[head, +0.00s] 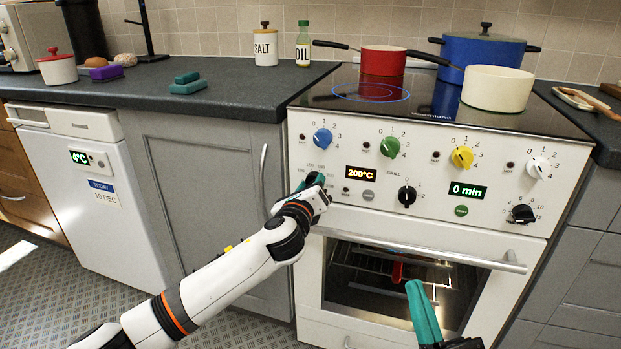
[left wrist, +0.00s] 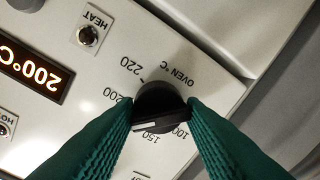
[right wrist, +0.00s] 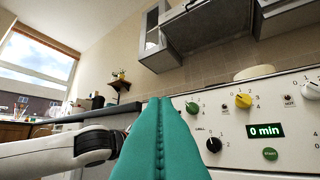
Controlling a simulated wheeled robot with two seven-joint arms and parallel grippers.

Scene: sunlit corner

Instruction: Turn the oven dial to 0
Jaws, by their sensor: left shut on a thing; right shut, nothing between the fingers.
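The oven dial (left wrist: 162,104) is a black round knob in the left wrist view, with "OVEN °C" and temperature numbers around it. Its white mark lies at the side between the 200 and 150 labels. My left gripper (left wrist: 160,118) has its teal fingers on both sides of the dial and is shut on it. In the head view my left gripper (head: 316,184) covers the dial. The oven display (head: 361,173) reads 200°C. My right gripper (head: 426,318) is shut and empty, low in front of the oven door; it also shows in the right wrist view (right wrist: 160,110).
The oven door (head: 400,290) has a long handle (head: 430,252) below the panel. Blue, green, yellow and white hob knobs line the panel, with a black grill knob (head: 407,196) right of the display. A red pot (head: 383,61) and a cream pot (head: 497,90) stand on the hob.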

